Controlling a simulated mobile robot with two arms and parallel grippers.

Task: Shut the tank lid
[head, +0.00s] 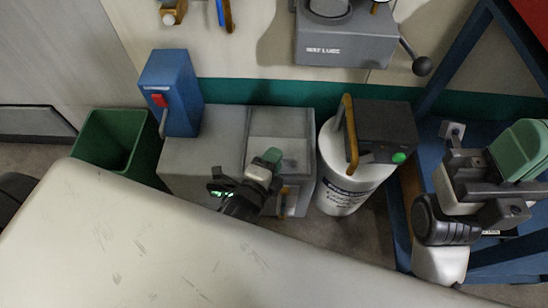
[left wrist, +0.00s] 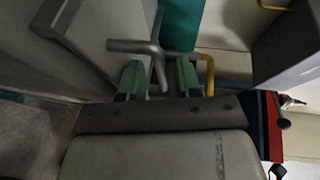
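A grey tank-like box (head: 195,160) stands on the floor beyond the pale surface. A lighter grey panel (head: 282,123), perhaps its lid, is at its right end; I cannot tell how far it is open. My left gripper (head: 268,158) is over this panel in the head view, with green fingertips. In the left wrist view its two green fingers (left wrist: 160,80) are apart, and a grey T-shaped bar (left wrist: 135,46) shows between and beyond them. I cannot tell whether they touch it. My right gripper (head: 525,150) is at the right edge, with green fingers seen side-on.
A white cylinder (head: 342,190) with a black box (head: 387,125) and yellow-brown handle stands right of the panel. A blue box (head: 172,90) and green bin (head: 105,140) are left. A blue frame (head: 455,60) is right. The pale surface (head: 170,245) fills the foreground.

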